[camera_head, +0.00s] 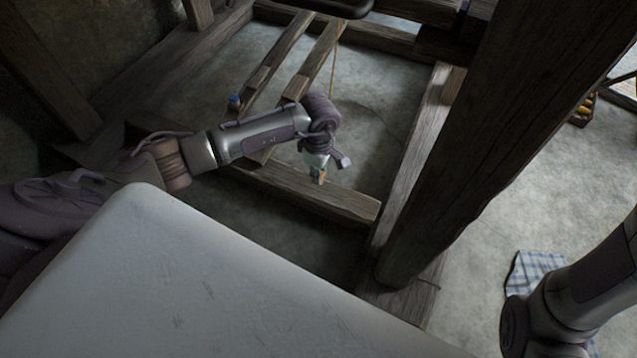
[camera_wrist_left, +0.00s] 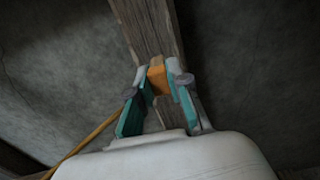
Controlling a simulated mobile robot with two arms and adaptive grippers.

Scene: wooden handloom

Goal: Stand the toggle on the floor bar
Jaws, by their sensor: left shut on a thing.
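The toggle, a small orange-tan wooden block (camera_head: 321,178), is between the fingertips of my left gripper (camera_head: 318,171). In the left wrist view the toggle (camera_wrist_left: 157,77) sits between the two teal-padded fingers (camera_wrist_left: 160,88), which are shut on it. The floor bar (camera_head: 345,203) is a grey wooden beam low in the loom frame. The toggle appears over this bar, and in the wrist view the bar (camera_wrist_left: 150,28) runs behind it. I cannot tell whether the toggle touches the bar. My right gripper is out of view.
An orange cord (camera_head: 333,75) hangs behind my left wrist; a cord also crosses the wrist view (camera_wrist_left: 92,137). Two slanted beams (camera_head: 283,62) stand behind my arm. A thick post (camera_head: 450,150) rises to the right. A checked cloth (camera_head: 533,272) lies on the floor. A pale surface (camera_head: 190,285) fills the foreground.

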